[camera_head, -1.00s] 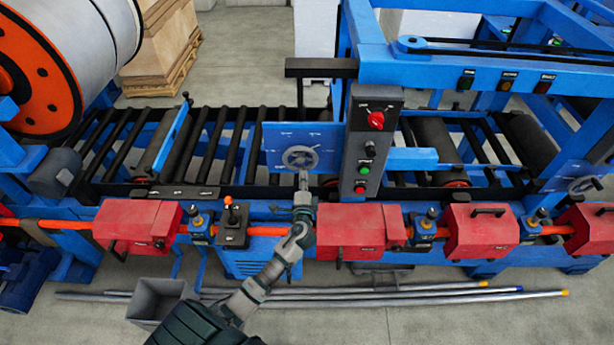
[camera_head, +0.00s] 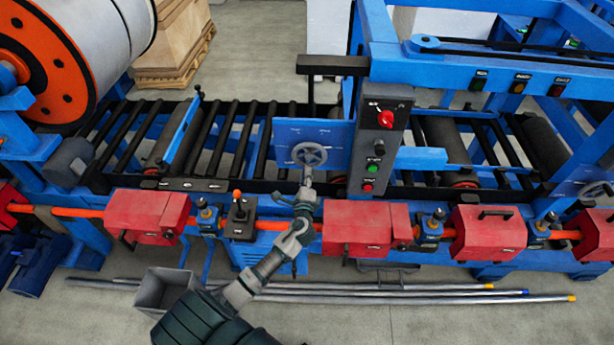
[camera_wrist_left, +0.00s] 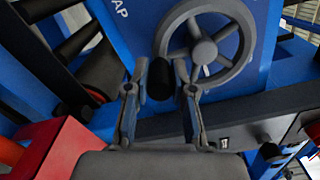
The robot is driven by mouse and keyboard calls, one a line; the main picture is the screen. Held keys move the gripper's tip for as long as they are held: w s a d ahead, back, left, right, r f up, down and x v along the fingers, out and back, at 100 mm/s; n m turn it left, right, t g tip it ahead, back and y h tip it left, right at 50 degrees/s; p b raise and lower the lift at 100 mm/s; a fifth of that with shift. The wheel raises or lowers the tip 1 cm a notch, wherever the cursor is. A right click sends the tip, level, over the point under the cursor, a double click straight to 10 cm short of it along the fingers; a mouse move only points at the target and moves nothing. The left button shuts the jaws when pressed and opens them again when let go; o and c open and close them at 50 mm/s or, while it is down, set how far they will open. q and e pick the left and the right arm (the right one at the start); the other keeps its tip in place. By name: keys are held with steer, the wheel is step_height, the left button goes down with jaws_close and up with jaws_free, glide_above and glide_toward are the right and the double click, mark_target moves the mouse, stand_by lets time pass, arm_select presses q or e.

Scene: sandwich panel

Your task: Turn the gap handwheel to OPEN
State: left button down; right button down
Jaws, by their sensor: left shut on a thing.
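The gap handwheel (camera_head: 309,154) is a grey spoked wheel on a blue panel (camera_head: 336,140) above the machine's front rail. It shows large in the left wrist view (camera_wrist_left: 205,50), with letters ending in "AP" on the panel beside it. A black knob (camera_wrist_left: 160,79) stands at the wheel's lower-left rim. My left gripper (camera_head: 307,176) reaches up to the lower edge of the wheel. In the left wrist view its two fingers (camera_wrist_left: 157,88) are on either side of the black knob, shut on it. My right gripper is not in view.
A grey control box (camera_head: 376,140) with a red knob and buttons stands right of the panel. A small lever box (camera_head: 240,216) and red guards (camera_head: 357,229) line the front rail near my arm. Grey bars and an open bin (camera_head: 165,290) are on the floor.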

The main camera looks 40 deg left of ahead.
arm_select(q)
steer(key=shift+s+f, duration=0.1)
steer(key=shift+f, duration=0.4)
steer(key=c, duration=1)
jaws_free()
steer(key=shift+a+r, duration=0.1)
steer(key=shift+r, duration=0.05)
steer(key=v, duration=1.2)
